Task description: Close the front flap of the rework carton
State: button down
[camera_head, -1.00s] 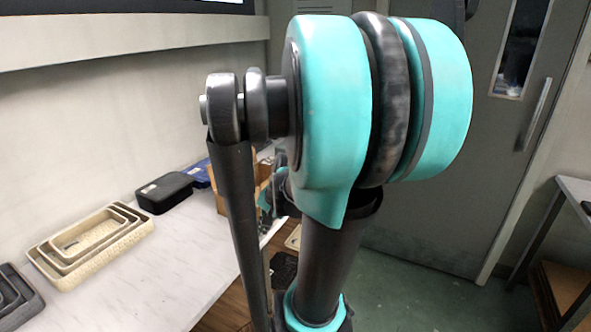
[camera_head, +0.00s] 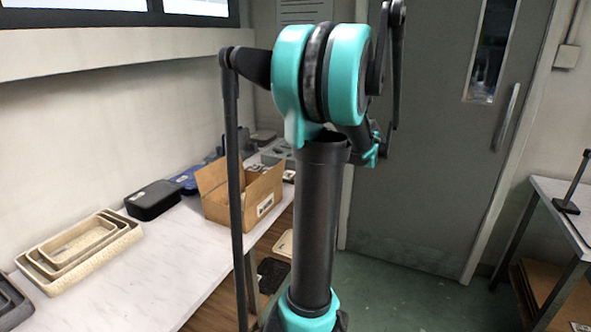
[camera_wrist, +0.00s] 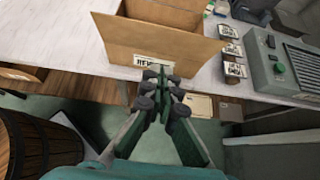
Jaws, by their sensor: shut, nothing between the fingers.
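The rework carton (camera_head: 226,208) is a brown cardboard box standing on the white bench in the head view. One flap (camera_head: 212,175) stands up at its left side, and my arm hides part of the box. In the wrist view the carton's front panel (camera_wrist: 187,50) faces me with a white label low on it. Its upper part leans outward past the box's right side, as an open front flap. My gripper (camera_wrist: 163,78) is shut and empty, in front of the labelled panel. I cannot tell whether the fingertips touch it.
Nested beige trays (camera_head: 78,245), a black case (camera_head: 153,200) and a blue bin (camera_head: 187,180) line the bench left of the carton. A grey device (camera_wrist: 285,65) and small labelled items (camera_wrist: 233,70) sit to its right. A wooden barrel (camera_wrist: 40,145) stands below.

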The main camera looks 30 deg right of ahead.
aim_at(268, 174)
jog(key=shift+w+a+f, duration=0.7)
jog(key=shift+w+a, duration=0.4)
jog(key=shift+w, duration=0.35)
jog(key=shift+w+a+f, duration=0.7)
jog(key=shift+w+a, duration=0.35)
jog(key=shift+w, duration=0.45)
jog(key=shift+w+a+f, duration=0.7)
jog(key=shift+w+a, duration=0.4)
jog(key=shift+w, duration=0.35)
jog(key=shift+a+r, duration=0.1)
jog(key=shift+w+a+r+g, duration=0.1)
jog(key=shift+w+g, duration=0.15)
jog(key=shift+g, duration=0.05)
